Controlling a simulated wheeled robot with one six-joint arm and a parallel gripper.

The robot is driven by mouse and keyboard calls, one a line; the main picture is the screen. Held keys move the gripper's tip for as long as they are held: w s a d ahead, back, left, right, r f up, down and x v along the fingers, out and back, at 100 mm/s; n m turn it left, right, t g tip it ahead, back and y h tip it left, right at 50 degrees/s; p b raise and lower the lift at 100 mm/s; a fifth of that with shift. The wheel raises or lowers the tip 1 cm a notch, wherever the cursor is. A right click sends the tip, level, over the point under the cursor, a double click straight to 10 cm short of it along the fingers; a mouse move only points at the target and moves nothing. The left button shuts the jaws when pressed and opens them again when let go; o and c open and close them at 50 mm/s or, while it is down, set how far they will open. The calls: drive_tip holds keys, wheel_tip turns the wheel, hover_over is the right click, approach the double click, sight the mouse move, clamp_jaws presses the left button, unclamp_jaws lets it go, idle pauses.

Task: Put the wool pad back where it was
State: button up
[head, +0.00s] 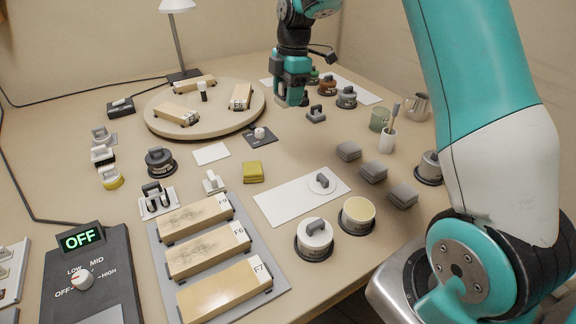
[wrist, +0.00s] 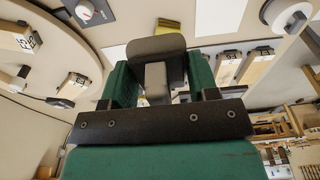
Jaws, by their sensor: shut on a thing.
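My gripper (head: 291,92) is held up over the bench beside the right edge of the round turntable. In the wrist view my gripper (wrist: 155,88) is shut on a pale block-like handle. A flat grey pad with rounded corners, which looks like the wool pad (wrist: 156,46), is fixed to that handle and sits beyond the fingertips. In the head view the held pad is mostly hidden by the fingers.
The turntable (head: 160,128) carries several wooden blocks. A small grey handled pad (head: 316,114) lies right of my gripper, with jars behind it. A white sheet (head: 275,205) bears a white disc (head: 322,181). Grey blocks (head: 372,172) line the right.

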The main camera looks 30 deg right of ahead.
sight(286, 163)
wheel_tip(286, 163, down, 19)
drive_tip(key=shift+r, duration=0.1)
idle(0.3)
drive_tip(key=shift+f+b, duration=0.2)
drive_tip(key=shift+b, duration=0.15)
drive_tip(key=o, duration=0.9)
drive_tip(key=shift+r, duration=0.2)
